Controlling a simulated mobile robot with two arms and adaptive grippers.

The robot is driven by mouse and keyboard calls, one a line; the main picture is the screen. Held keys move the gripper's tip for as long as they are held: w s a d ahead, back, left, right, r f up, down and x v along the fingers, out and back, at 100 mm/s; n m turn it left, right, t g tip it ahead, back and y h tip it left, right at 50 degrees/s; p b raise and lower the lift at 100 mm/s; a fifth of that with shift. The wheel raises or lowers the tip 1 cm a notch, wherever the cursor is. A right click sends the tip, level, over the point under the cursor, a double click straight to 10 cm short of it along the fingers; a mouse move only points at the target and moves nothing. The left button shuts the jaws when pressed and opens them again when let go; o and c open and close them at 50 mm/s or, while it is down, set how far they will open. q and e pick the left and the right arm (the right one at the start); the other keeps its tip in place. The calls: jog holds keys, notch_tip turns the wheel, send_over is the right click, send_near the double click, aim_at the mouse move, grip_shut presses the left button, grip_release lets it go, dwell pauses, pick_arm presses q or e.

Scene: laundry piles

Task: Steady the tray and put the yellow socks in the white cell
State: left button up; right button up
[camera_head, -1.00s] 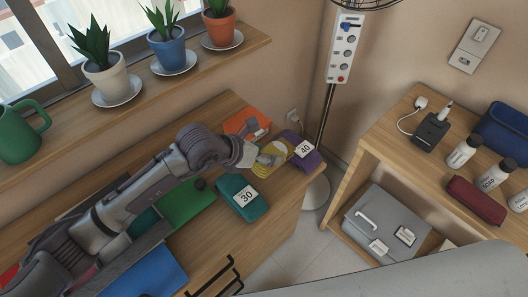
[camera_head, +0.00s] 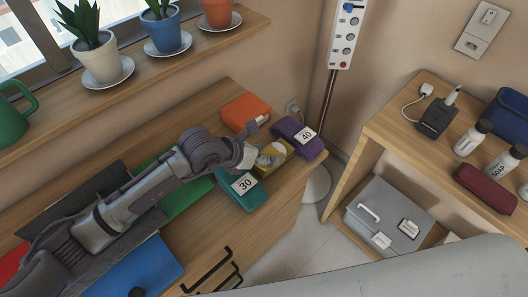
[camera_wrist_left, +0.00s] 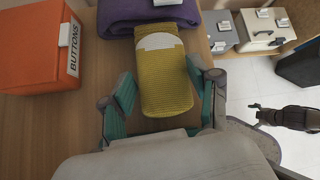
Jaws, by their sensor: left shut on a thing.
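The yellow socks (camera_head: 279,160), a ribbed folded bundle with a pale label, are at the right end of the wooden top. My left gripper (camera_head: 256,158) is shut on them. In the left wrist view the socks (camera_wrist_left: 167,85) sit between its teal-padded fingers (camera_wrist_left: 165,110). I cannot tell whether they are clear of the wood. The tray (camera_head: 75,198), dark grey with coloured parts, is at the left, partly behind my left arm. Its green (camera_head: 188,193) and blue (camera_head: 135,268) areas show; I cannot make out a white cell.
A purple bundle marked 40 (camera_head: 290,127) and a teal one marked 30 (camera_head: 240,193) lie on either side of the socks. An orange box (camera_head: 245,112) stands behind. Potted plants line the shelf above. Bare wood (camera_head: 225,238) shows at the front.

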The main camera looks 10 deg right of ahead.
pick_arm(q)
jog(key=o, duration=1.7)
